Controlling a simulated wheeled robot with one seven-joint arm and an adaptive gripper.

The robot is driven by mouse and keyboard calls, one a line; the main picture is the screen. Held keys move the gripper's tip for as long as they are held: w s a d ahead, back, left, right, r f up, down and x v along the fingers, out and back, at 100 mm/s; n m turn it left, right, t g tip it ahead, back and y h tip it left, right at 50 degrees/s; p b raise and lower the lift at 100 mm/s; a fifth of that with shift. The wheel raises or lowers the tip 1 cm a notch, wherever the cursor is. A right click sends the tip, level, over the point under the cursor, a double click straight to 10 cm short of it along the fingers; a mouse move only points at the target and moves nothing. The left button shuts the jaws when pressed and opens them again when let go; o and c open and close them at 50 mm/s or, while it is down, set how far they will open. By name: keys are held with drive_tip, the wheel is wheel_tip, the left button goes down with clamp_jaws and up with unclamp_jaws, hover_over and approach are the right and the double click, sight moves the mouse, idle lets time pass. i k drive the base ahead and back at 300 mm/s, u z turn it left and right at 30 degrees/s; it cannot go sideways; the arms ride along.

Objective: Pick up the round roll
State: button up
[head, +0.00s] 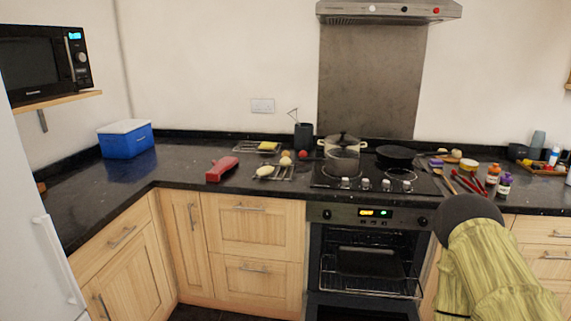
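A small round tan item that looks like the round roll (286,160) sits on a wire rack (279,175) on the dark counter, left of the hob. A paler, longer oval item (264,171) lies just left of it on the same rack. My arm comes in at the bottom right, in front of the counter right of the oven. My gripper is not in view, so its state does not show.
A red object (222,169) lies left of the rack. A yellow item (268,147) and a dark utensil pot (304,137) stand behind. The oven door (362,306) hangs open.

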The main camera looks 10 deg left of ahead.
sight(286, 162)
drive_tip(key=k, duration=0.55)
drive_tip(key=u, duration=0.95)
drive_tip(key=i, duration=1.25)
drive_tip(key=u, duration=0.25)
drive_tip(key=i, duration=1.2)
drive_tip(key=z, duration=0.6)
